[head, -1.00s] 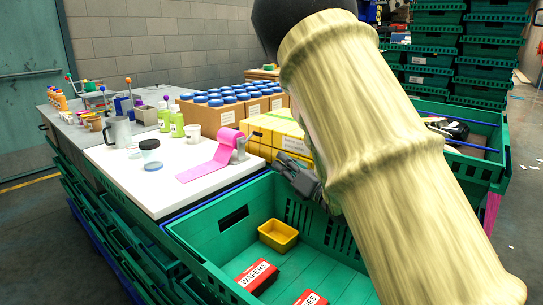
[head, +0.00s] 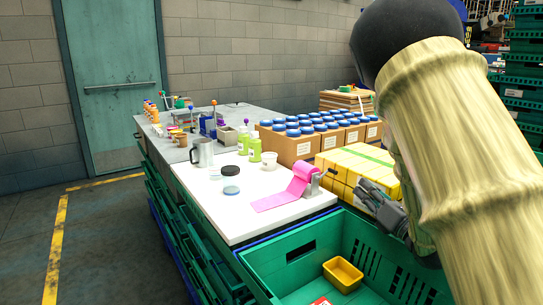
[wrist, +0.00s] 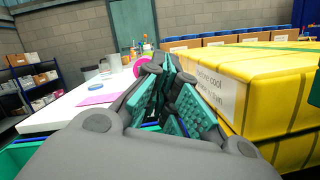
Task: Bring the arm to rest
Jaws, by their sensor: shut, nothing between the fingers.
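My gripper (head: 368,188) is shut and empty. It hangs above the back edge of the green crate (head: 262,262), in front of the yellow boxes (head: 355,168). In the wrist view its closed teal-padded fingers (wrist: 168,68) point over the white worktop (wrist: 62,112), with a labelled yellow box (wrist: 232,88) close on the right. I cannot tell whether it touches the box. My arm covers the right side of the head view.
The white worktop (head: 205,205) holds a pink tape roll (head: 292,190), a small clear jar (head: 231,187), a metal jug (head: 202,152) and green bottles (head: 254,147). Cartons with blue-lidded jars (head: 290,148) stand behind. The crate holds a yellow tub (head: 343,274). Floor at left is clear.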

